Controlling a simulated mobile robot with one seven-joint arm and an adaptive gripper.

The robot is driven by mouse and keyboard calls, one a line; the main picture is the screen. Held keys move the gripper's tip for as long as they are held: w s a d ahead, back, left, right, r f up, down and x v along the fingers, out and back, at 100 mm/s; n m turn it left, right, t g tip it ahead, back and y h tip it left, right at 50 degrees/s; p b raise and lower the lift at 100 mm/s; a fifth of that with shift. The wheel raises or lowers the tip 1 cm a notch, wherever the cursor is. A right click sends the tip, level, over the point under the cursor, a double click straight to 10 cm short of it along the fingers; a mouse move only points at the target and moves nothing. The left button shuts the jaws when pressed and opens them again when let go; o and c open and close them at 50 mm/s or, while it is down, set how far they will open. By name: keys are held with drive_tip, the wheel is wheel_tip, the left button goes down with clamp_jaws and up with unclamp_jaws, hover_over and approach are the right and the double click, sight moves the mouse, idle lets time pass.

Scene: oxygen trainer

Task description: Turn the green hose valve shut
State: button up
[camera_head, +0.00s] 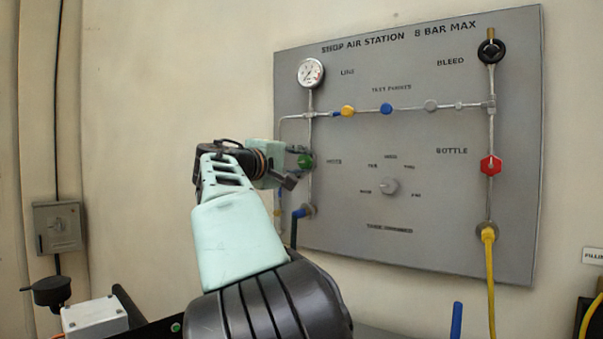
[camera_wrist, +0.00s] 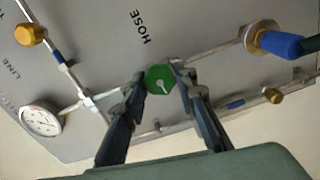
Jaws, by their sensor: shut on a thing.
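The green hose valve (camera_head: 306,161) is a small green knob on the left vertical pipe of the grey panel, beside a worn HOSE label. In the wrist view the green knob (camera_wrist: 159,79) shows a pale pointer mark on its face. My gripper (camera_wrist: 155,82) has one finger on each side of the knob and is shut on it. In the head view my gripper (camera_head: 292,168) reaches the panel from the left, and its body hides part of the pipework behind it.
A gauge (camera_head: 310,72) sits above on the same pipe, with a blue hose fitting (camera_head: 299,213) below. A red bottle valve (camera_head: 490,165), a black bleed knob (camera_head: 491,51) and a grey selector knob (camera_head: 389,186) stand farther right. A yellow hose (camera_head: 490,265) hangs at lower right.

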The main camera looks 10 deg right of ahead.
drive_tip(key=m+b, duration=0.2)
drive_tip(key=m, duration=0.2)
drive_tip(key=shift+f+m, duration=0.15)
drive_tip(key=shift+m, duration=0.25)
drive_tip(key=m, duration=0.9)
drive_tip(key=shift+m, duration=2.7)
drive_tip(key=o, duration=1.2)
drive_tip(key=shift+c, duration=0.2)
drive_tip(key=shift+s+a, duration=0.1)
drive_tip(key=v, duration=1.1)
drive_tip(key=shift+s+a, duration=0.25)
drive_tip(key=shift+s, duration=0.1)
